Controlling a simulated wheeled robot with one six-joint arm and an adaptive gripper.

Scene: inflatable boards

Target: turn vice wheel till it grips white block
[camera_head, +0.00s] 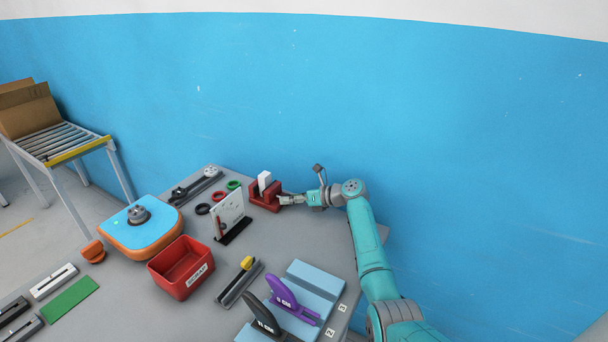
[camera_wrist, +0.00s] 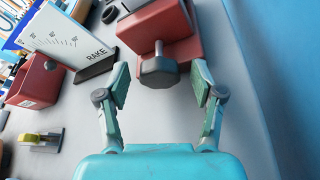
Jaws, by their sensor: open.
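The red vice (camera_head: 264,196) stands near the back edge of the table, and the white block (camera_head: 265,181) is upright between its jaws. I cannot tell whether the jaws touch the block. In the wrist view the red vice body (camera_wrist: 158,28) is at the top centre, with its dark grey wheel (camera_wrist: 159,72) facing me. My gripper (camera_wrist: 161,85) is open, with one finger on each side of the wheel and visible gaps to both. In the head view my gripper (camera_head: 285,199) is at the right side of the vice and hides the wheel.
A white upright board (camera_head: 229,213) stands just left of the vice and is marked RAKE in the wrist view. A red bin (camera_head: 181,266) and an orange-and-blue unit (camera_head: 140,226) are further left. Blue boards with fins (camera_head: 304,290) lie at the front. The blue wall is close behind.

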